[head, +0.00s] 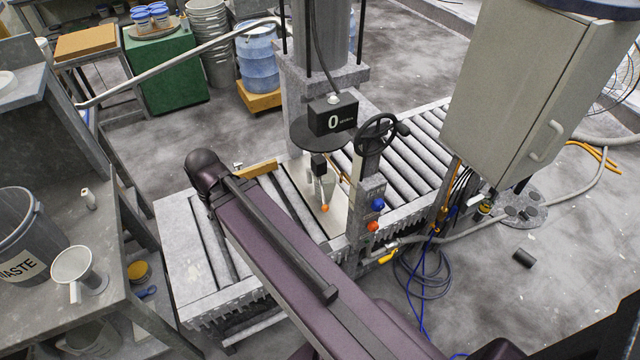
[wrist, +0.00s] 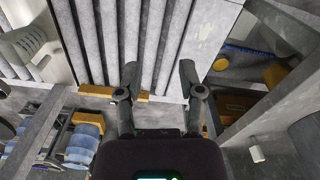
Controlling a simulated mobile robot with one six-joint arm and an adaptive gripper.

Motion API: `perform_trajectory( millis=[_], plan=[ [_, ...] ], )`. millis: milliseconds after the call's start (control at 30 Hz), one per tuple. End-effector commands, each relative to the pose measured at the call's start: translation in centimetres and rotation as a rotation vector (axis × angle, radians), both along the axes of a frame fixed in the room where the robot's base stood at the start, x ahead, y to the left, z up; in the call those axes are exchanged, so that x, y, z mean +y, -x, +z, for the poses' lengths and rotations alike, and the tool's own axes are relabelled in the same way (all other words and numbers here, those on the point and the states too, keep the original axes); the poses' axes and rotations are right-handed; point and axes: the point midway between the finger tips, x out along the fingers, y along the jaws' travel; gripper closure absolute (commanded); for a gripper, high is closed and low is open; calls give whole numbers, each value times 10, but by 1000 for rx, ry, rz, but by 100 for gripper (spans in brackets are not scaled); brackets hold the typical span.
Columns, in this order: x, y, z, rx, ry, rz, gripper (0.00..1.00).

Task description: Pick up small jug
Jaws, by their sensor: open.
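In the head view my gripper is hidden behind my arm, over the left part of the conveyor, to the right of the bench and apart from the vessel.
A grey waste bin (head: 22,240) and a small white bottle (head: 88,199) stand near the vessel. The bench (head: 120,250) has an edge facing the conveyor. The press column (head: 325,100) and handwheel (head: 378,140) rise beyond my arm. A grey cabinet (head: 510,90) stands at the right.

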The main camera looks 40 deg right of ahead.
Motion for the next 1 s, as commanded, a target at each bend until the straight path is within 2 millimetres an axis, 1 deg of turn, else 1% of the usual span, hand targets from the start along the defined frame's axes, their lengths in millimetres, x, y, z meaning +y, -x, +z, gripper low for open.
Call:
perform_trajectory(
  millis=[333,467,567,667,767,967,1000],
  plan=[
    [-2,-2,-3,-3,4,-8,51],
    [-9,-8,-11,-14,19,-40,51],
    [-20,-16,-23,-30,44,-85,51],
    [-37,-28,-38,-57,79,-157,51],
    [-59,-42,-55,-92,122,-246,51],
    [-112,-70,-91,-180,217,-446,51],
    [-124,-75,-97,-200,236,-485,51]
  ],
)
